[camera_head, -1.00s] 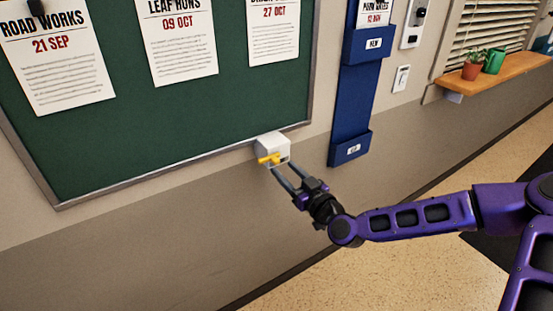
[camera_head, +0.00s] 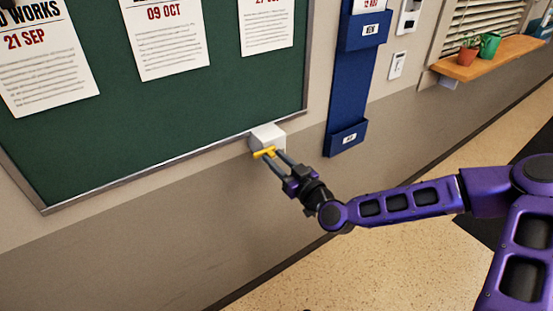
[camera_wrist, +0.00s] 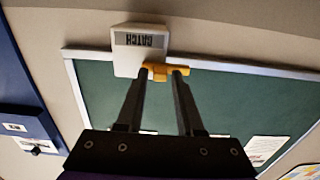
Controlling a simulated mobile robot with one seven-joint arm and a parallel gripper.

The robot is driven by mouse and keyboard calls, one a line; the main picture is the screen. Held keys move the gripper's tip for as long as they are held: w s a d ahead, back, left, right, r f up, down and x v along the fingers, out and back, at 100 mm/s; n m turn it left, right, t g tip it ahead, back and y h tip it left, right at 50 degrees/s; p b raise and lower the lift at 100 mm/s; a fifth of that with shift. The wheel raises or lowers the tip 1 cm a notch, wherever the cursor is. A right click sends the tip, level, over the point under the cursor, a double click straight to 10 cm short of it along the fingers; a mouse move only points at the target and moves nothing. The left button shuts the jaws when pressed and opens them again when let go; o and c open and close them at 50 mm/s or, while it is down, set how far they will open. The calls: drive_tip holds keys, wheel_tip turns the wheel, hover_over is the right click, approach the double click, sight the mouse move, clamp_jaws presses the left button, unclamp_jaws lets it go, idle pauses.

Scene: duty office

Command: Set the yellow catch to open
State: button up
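The yellow catch (camera_head: 264,152) is a small bar on the front of a white box (camera_head: 267,136) at the lower edge of the green notice board. In the wrist view, the catch (camera_wrist: 160,71) lies across my fingertips, and the white box bears an upside-down "CATCH" label. My gripper (camera_head: 278,158) reaches up to the catch from the lower right. In the wrist view its fingers (camera_wrist: 161,76) are apart, with part of the yellow bar between them and its end showing past the right finger. I cannot tell whether the fingers touch it.
The green board (camera_head: 200,115) carries several notices. A blue wall rack (camera_head: 352,85) hangs to the right of the box. Further right, a wooden shelf (camera_head: 490,60) holds a plant pot and a green mug. The wall below the board is bare.

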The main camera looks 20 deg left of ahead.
clamp_jaws()
idle(1.1)
